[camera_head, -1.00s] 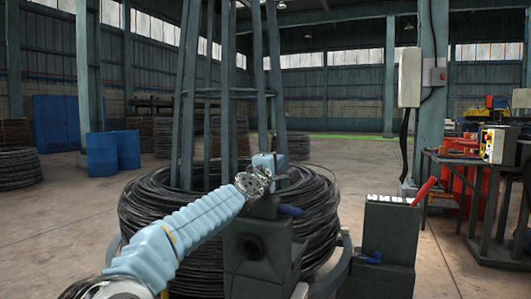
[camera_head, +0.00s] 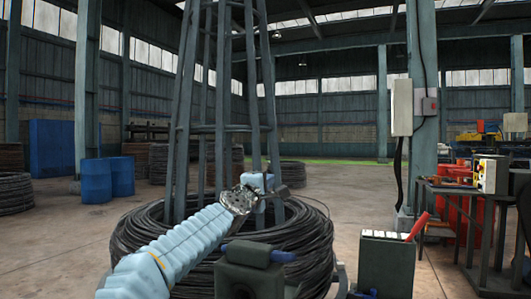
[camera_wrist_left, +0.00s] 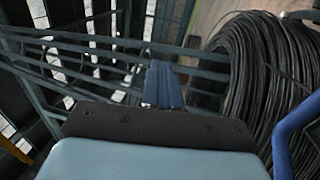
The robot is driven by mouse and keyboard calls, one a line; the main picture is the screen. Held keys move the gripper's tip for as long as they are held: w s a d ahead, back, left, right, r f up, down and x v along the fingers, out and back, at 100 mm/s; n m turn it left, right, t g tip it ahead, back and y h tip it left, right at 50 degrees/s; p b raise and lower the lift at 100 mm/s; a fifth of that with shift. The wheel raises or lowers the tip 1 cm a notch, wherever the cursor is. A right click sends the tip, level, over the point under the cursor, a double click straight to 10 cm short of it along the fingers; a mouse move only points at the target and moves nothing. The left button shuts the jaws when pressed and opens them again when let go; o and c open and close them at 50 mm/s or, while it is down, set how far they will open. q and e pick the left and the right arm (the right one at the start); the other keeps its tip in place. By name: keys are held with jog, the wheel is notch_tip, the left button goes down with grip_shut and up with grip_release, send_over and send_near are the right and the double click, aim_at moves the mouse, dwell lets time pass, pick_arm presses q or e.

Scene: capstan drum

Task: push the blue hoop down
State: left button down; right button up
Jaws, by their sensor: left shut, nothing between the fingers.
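In the left wrist view a thick blue curved tube (camera_wrist_left: 288,135), likely the same hoop, rises at the right edge, only partly in view. My left gripper (camera_head: 272,188) is above and behind the bar in the head view, apart from it, in front of the tapered frame. Its blue fingers (camera_wrist_left: 163,86) are together and empty in the left wrist view. My right gripper is not in view.
A large coil of black wire (camera_head: 305,235) surrounds the foot of the tapered metal frame (camera_head: 185,130). A grey box with a red lever (camera_head: 418,226) stands at the right, near a cluttered workbench (camera_head: 475,185). Blue barrels (camera_head: 97,181) stand far left.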

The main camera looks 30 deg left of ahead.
pick_arm(q)
notch_tip(320, 180, up, 6)
jog(key=s, duration=0.1)
jog(key=shift+s+r, duration=0.2)
dwell(0.3)
jog(key=shift+d, duration=0.1)
dwell(0.3)
